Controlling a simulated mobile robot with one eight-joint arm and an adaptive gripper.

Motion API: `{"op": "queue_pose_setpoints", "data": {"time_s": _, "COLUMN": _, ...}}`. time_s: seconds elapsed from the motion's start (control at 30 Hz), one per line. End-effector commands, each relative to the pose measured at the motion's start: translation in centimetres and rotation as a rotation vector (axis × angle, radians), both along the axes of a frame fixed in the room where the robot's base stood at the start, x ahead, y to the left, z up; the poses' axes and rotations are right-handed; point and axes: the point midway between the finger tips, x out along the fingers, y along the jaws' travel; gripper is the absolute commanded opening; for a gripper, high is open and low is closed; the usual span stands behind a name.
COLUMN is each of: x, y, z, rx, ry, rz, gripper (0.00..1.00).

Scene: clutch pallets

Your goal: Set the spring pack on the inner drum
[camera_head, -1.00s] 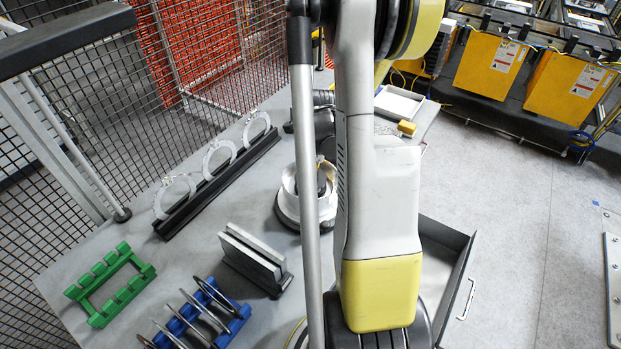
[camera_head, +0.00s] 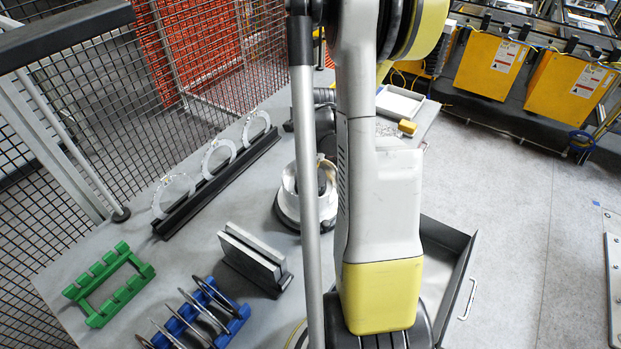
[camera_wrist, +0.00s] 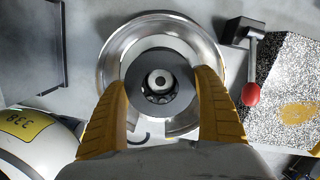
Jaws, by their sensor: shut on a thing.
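In the wrist view my gripper (camera_wrist: 162,80) has its two yellow fingers closed on opposite sides of a dark grey ring, which I take for the spring pack (camera_wrist: 160,57). Through the ring's hole a round metal hub and small round parts show. Around and below it is a wide shiny metal drum (camera_wrist: 113,50), which I take for the inner drum. The ring looks roughly centred over it; whether it touches the drum cannot be told. In the head view the drum (camera_head: 289,196) stands on the table, partly hidden by my arm, and the ring is not clear there.
A black rack (camera_head: 215,187) with several pale rings stands along the fence. A green rack (camera_head: 108,284), a blue rack (camera_head: 212,318) with discs and a grey plate holder (camera_head: 252,258) are nearer. In the wrist view a red-knobbed lever (camera_wrist: 251,92) stands right of the drum.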

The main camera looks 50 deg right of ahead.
Motion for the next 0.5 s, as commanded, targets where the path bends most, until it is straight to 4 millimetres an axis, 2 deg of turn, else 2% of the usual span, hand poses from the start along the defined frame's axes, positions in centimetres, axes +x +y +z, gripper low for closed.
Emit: {"op": "queue_pose_setpoints", "data": {"time_s": 0.5, "x": 0.00, "y": 0.00, "z": -0.41, "rx": 0.000, "ry": 0.000, "rz": 0.000, "gripper": 0.44}}
